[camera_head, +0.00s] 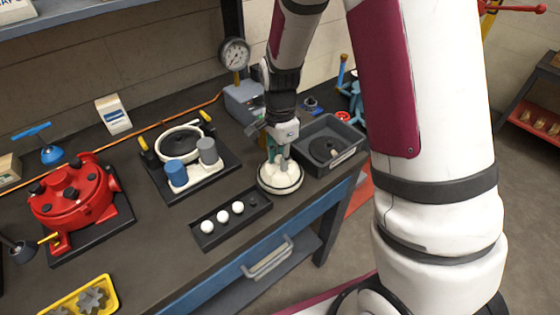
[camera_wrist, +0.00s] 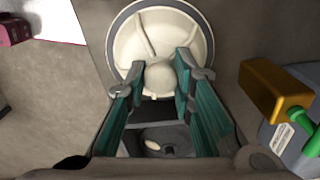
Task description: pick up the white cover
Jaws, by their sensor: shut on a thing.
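The white cover (camera_head: 281,184) is a round, shallow disc with a ribbed top and a knob in its middle. In the wrist view the cover (camera_wrist: 130,45) fills the upper middle, and its knob sits between the two green-padded fingers. My gripper (camera_head: 280,164) points down over the cover, near the front edge of the bench, left of the grey bin. It is shut on the knob, as the wrist view of my gripper (camera_wrist: 167,78) shows.
A grey bin (camera_head: 338,166) with a dark round part stands right of the cover. A black tray (camera_head: 208,241) with white balls lies to its left. A black base (camera_head: 222,177) with blue and grey cylinders and a red housing (camera_head: 75,205) stand further left. A dial gauge (camera_head: 235,54) rises behind.

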